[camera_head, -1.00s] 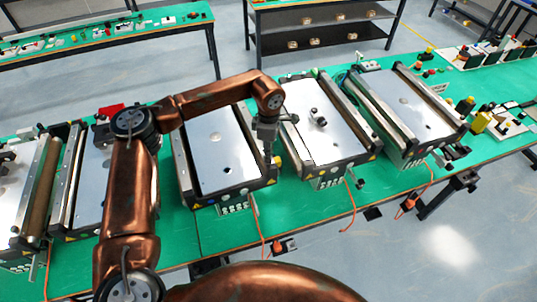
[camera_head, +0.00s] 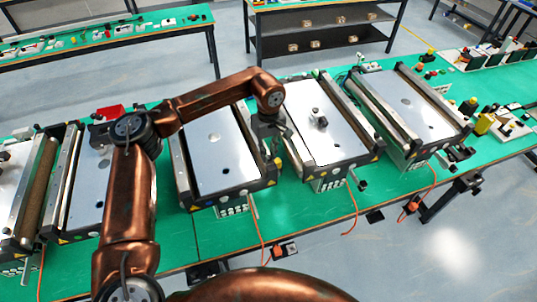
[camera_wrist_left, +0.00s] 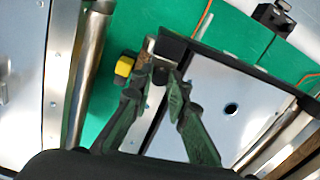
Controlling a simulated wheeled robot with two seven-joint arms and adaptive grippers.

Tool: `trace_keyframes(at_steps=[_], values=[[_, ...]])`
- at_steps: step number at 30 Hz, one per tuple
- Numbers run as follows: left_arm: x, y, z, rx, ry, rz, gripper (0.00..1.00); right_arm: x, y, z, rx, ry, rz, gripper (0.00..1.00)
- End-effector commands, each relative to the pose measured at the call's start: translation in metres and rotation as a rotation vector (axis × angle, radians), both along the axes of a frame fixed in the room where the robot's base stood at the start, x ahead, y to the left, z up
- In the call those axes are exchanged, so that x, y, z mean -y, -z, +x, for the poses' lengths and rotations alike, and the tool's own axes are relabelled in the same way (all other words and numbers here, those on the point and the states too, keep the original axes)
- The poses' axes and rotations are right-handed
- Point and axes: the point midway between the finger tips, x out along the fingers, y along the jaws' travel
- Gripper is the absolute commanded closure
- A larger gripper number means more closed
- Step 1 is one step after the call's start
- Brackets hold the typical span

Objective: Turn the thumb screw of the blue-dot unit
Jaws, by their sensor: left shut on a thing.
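A yellow knob (camera_wrist_left: 124,67) sits just left of the fingertips. It also shows below the gripper in the head view (camera_head: 278,162). I cannot make out a blue dot. My right gripper is not in view.
More conveyor units stand close on both sides, including one (camera_head: 320,105) with a small black part on top and another at the right (camera_head: 410,105).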

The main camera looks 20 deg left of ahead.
Motion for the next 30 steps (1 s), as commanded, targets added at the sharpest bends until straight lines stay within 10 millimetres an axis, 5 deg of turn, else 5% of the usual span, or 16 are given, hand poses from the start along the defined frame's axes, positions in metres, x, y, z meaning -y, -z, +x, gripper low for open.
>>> trace_keyframes(at_steps=[12,29,30], values=[[-0.0012,-0.0016,0.0017,0.006,0.190,0.001,1.00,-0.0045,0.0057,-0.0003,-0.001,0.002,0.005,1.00],[-0.0013,-0.0022,0.0020,0.006,0.218,0.001,1.00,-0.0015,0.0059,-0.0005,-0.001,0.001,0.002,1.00],[-0.0013,-0.0022,0.0020,0.006,0.218,0.001,0.83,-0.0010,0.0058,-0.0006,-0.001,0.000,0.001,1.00]])
